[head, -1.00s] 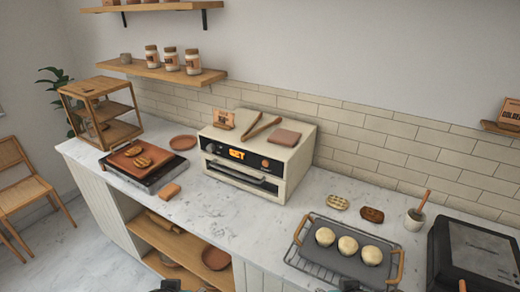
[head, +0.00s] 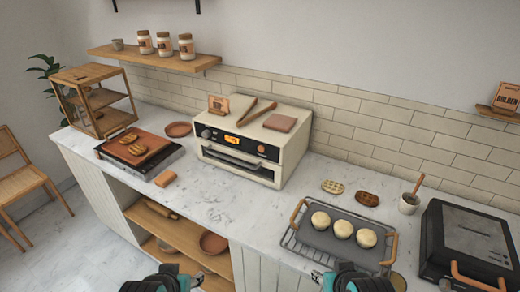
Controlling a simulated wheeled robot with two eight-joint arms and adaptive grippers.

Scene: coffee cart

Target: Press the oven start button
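A cream countertop oven (head: 291,152) stands at the back of the marble counter, its door closed. Its black front panel has a lit orange display (head: 234,144), a dark knob (head: 206,133) at the left and a round copper-coloured control (head: 261,149) at the right. I cannot read which control is the start button. My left gripper (head: 170,281) and my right gripper (head: 340,281) show only partly at the bottom edge, well in front of the oven and touching nothing visible. Their fingers are too cut off to tell open from shut.
A wire rack with a grey tray (head: 342,262) of dough balls lies at the right, beside a black grill press (head: 466,240). A griddle (head: 140,152) and wooden display case (head: 95,100) stand at the left. Counter before the oven (head: 215,205) is clear.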

